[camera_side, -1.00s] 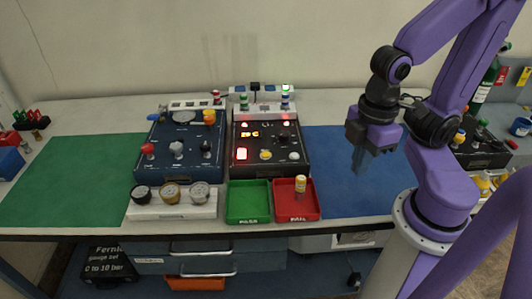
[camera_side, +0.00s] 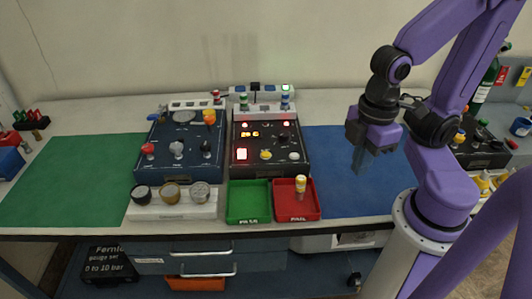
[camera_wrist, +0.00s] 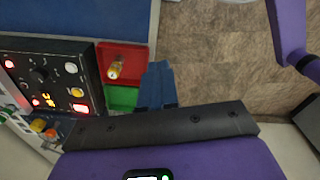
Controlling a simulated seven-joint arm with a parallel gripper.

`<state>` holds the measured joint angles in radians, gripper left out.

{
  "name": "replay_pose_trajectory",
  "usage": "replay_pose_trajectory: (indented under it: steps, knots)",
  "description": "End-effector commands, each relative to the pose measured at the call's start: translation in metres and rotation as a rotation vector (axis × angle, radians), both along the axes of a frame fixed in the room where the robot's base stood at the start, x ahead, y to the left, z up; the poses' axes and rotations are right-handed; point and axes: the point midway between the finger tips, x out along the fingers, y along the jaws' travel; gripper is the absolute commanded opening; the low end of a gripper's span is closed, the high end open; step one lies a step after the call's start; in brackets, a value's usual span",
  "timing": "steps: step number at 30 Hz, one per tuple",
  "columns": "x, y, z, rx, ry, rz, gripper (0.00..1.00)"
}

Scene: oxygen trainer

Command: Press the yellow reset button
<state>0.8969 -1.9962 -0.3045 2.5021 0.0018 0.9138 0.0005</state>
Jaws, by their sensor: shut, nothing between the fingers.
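The yellow button (camera_side: 265,155) sits low on the sloped face of the black panel (camera_side: 286,166), between a lit red-white square and a pale round button. In the wrist view the yellow button (camera_wrist: 77,92) is at the left, near the panel's edge. My gripper (camera_side: 361,166) is shut and empty. It hangs above the blue mat, to the right of the panel and well apart from the button. In the wrist view my gripper's fingers (camera_wrist: 158,84) point away from the panel, with the button to their left.
A green tray (camera_side: 248,219) and a red tray (camera_side: 311,212) stand in front of the panel. A blue panel (camera_side: 150,168) with knobs is to the left. The blue mat (camera_side: 335,190) is clear.

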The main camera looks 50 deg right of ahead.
Motion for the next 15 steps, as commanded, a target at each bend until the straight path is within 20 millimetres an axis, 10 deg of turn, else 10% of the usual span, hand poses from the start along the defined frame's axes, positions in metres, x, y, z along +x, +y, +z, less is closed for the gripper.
replay_pose_trajectory:
  steps: [15]
  knots:
    - [0.013, 0.004, -0.002, 0.004, 0.045, -0.113, 0.0]
